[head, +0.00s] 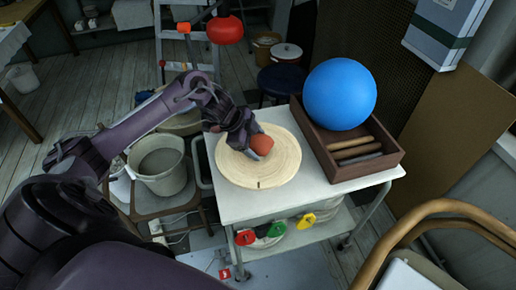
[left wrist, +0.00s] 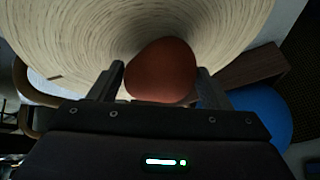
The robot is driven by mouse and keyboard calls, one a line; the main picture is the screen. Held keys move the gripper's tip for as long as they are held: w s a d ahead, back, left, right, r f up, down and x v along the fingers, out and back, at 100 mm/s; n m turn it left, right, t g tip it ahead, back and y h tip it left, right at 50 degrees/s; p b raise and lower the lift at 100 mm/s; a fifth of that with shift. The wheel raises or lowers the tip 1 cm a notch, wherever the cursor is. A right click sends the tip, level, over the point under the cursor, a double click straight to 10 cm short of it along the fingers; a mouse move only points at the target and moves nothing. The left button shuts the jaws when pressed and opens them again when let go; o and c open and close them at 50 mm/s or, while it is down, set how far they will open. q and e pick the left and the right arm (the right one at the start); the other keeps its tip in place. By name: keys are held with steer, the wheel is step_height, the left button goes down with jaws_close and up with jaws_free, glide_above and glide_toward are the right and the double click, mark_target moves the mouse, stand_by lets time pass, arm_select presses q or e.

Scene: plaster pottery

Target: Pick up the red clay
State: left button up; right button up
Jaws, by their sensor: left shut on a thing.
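The red clay (head: 262,144) is a small rounded orange-red lump over the round pale wooden board (head: 258,178) on the white cart. My left gripper (head: 252,146) reaches in from the left and is shut on the clay. In the left wrist view the clay (left wrist: 161,71) sits between the two dark fingers of my left gripper (left wrist: 160,84), with the board (left wrist: 60,40) behind it. I cannot tell whether the clay touches the board or is lifted off it. My right gripper is not in view.
A dark wooden tray (head: 392,158) with a blue ball (head: 340,94) and several bars stands on the cart's right side. A grey bucket (head: 160,168) sits on a chair at left. A curved wooden chair back (head: 440,208) is at lower right. The cart's front top (head: 290,202) is clear.

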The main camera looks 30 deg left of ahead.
arm_select(q)
steer(key=shift+w+r, duration=0.1)
steer(key=c, duration=0.4)
steer(key=shift+w+r, duration=0.1)
steer(key=shift+r, duration=0.75)
step_height(320, 180, up, 10)
step_height(320, 180, up, 8)
steer(key=p, duration=0.3)
glide_above(256, 138)
steer(key=shift+r, duration=0.15)
